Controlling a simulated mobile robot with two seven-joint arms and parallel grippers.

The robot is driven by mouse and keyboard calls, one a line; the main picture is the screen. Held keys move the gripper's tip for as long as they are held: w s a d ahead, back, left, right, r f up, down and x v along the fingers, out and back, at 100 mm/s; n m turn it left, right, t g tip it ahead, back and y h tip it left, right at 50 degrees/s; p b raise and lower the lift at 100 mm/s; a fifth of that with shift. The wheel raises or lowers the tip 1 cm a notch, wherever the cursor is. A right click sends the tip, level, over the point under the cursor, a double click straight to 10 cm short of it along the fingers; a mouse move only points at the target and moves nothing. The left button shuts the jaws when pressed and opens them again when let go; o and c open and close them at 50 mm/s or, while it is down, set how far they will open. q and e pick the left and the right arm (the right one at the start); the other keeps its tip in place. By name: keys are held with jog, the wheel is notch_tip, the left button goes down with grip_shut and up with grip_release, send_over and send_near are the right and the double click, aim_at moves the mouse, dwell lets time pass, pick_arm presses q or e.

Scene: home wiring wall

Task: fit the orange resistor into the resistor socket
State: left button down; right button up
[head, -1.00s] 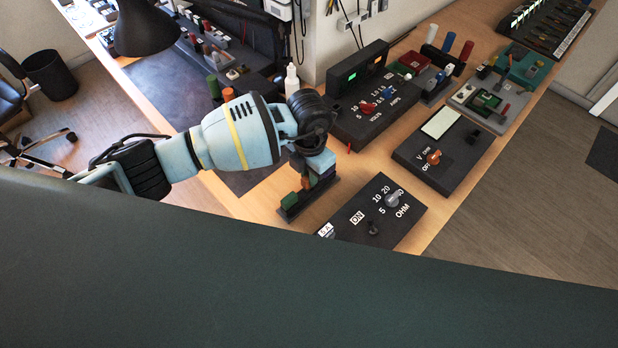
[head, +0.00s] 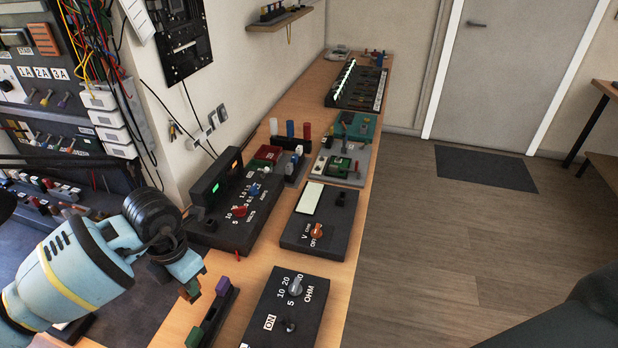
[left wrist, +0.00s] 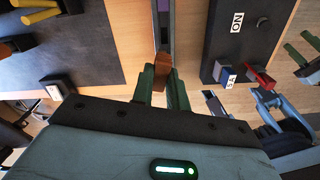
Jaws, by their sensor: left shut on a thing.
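My left gripper (head: 190,288) is at the lower left of the head view, just beside and above the dark resistor rack (head: 213,318). It is shut on the orange resistor (left wrist: 162,70), which shows between its two green fingers in the left wrist view. The rack carries a purple block (head: 222,287) and a green block (head: 194,338). From these views I cannot tell whether the resistor is clear of the rack. A grey board with a small green module (head: 338,167) stands farther along the bench. I cannot make out which part is the resistor socket.
The OHM box (head: 285,312) lies right of the rack. Behind it are the volt meter box (head: 322,222) and the box with red and blue knobs (head: 238,205). Pale blue arm parts (left wrist: 270,105), apparently mine, show at right in the wrist view.

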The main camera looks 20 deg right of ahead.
pick_arm(q)
jog(key=s+a+r+m, duration=0.3)
jog(key=s+a+m, duration=0.1)
jog(key=m, duration=0.9)
jog(key=s+a+r+m, duration=0.3)
jog(key=a+m, duration=0.3)
jog(key=m, duration=0.7)
jog(key=shift+s+a+r, duration=0.2)
jog(key=shift+s+r, duration=0.15)
jog(key=shift+s, duration=0.35)
jog(key=shift+d, duration=0.1)
